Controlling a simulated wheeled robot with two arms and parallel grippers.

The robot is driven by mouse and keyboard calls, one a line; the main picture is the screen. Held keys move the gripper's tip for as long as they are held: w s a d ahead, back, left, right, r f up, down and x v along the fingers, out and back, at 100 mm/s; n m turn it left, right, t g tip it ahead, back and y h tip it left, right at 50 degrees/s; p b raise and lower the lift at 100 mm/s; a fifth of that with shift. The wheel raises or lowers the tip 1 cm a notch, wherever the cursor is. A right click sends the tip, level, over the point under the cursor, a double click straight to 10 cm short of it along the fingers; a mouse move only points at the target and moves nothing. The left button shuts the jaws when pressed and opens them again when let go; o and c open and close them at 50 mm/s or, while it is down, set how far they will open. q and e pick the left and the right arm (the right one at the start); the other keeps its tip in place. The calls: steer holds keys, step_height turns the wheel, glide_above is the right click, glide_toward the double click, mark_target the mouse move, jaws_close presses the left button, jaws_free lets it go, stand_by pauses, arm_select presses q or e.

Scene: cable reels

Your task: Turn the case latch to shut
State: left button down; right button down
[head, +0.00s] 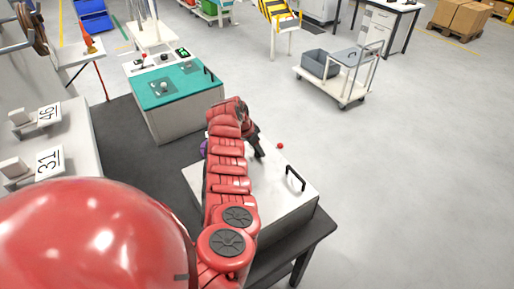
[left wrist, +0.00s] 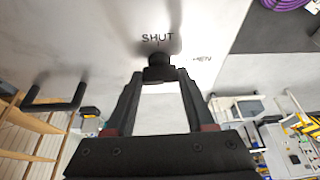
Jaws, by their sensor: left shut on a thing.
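The case is a pale box with a flat top (head: 277,205) and a black bar handle (head: 294,178). In the left wrist view the handle (left wrist: 57,101) is at the left. The latch is a dark knob (left wrist: 159,70) on the pale surface, just below the printed word SHUT (left wrist: 157,37). A smaller word, seemingly OPEN (left wrist: 202,58), is to its right. My left gripper (left wrist: 160,80) is shut on the latch knob. In the head view the left gripper (head: 260,153) is at the case top; my arm hides part of the case and the latch. The knob's exact pointing is unclear.
A teal-topped bench (head: 165,90) stands behind the case. A small red ball-like thing (head: 280,145) is near the case's back edge. A cart with a grey bin (head: 320,64) is farther back; the right floor is clear.

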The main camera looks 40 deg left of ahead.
arm_select(q)
steer(key=shift+n+y, duration=0.4)
steer(key=shift+n, duration=0.5)
steer(key=n+y, duration=0.1)
steer(key=n, duration=0.1)
steer(key=shift+d+n+p, duration=0.15)
steer(key=shift+n+p, duration=0.15)
steer(key=shift+p, duration=0.05)
steer(key=shift+n+y, duration=0.4)
steer(key=shift+n, duration=0.5)
steer(key=shift+d+f+n+y+b, duration=0.1)
steer(key=shift+n+y+b, duration=0.2)
steer(key=shift+n+b, duration=0.5)
steer(key=n+g+y+b, duration=0.1)
steer(key=n+b, duration=0.2)
steer(key=b, duration=0.1)
steer(key=n+y+b, duration=0.1)
steer(key=n+b, duration=0.3)
steer(key=shift+w+f+g, duration=0.1)
steer(key=shift+w+g, duration=0.05)
steer(key=shift+g, duration=0.25)
steer(key=shift+d+r+n+g+y+b, duration=0.1)
steer(key=shift+n+g+y+b, duration=0.1)
steer(key=shift+n+b, duration=0.55)
steer(key=shift+r+n+g+y+b, duration=0.1)
steer(key=shift+n+g+b, duration=0.1)
steer(key=shift+n+b, duration=0.5)
steer(key=shift+c, duration=1.3)
jaws_free()
